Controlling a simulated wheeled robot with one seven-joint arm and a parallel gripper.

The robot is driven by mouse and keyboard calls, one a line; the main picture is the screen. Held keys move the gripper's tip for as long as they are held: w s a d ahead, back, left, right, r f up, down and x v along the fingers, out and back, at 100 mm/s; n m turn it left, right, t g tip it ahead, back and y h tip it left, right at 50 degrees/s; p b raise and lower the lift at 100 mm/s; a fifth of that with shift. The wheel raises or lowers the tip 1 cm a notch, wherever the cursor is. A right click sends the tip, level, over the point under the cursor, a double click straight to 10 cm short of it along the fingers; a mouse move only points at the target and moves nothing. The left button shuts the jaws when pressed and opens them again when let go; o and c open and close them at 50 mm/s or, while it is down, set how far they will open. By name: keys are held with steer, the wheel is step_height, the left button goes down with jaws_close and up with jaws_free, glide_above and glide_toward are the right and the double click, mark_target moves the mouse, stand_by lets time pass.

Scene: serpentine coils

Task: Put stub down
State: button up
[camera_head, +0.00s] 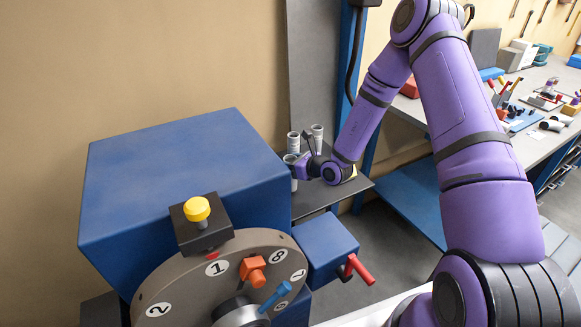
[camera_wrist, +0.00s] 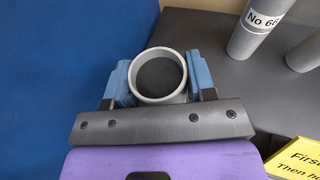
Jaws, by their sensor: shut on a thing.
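My gripper (camera_wrist: 159,82) is shut on a grey tubular stub (camera_wrist: 159,98), with one blue finger on each side of it. I look down into the stub's round open end in the wrist view, and it looks upright. Its lower end is hidden, so I cannot tell whether it touches the dark shelf (camera_wrist: 210,28) below. In the head view my gripper (camera_head: 299,168) is at the left part of the shelf (camera_head: 318,203), beside the blue machine housing.
A grey tube marked "No 66" (camera_wrist: 258,27) and another tube (camera_wrist: 306,54) stand to the right, with a yellow sign (camera_wrist: 297,158) nearer. The blue housing (camera_head: 185,165) and numbered wheel (camera_head: 185,283) lie left. A workbench (camera_head: 535,85) is at the right.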

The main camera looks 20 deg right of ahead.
steer(key=shift+f, duration=0.75)
steer(key=o, duration=1.2)
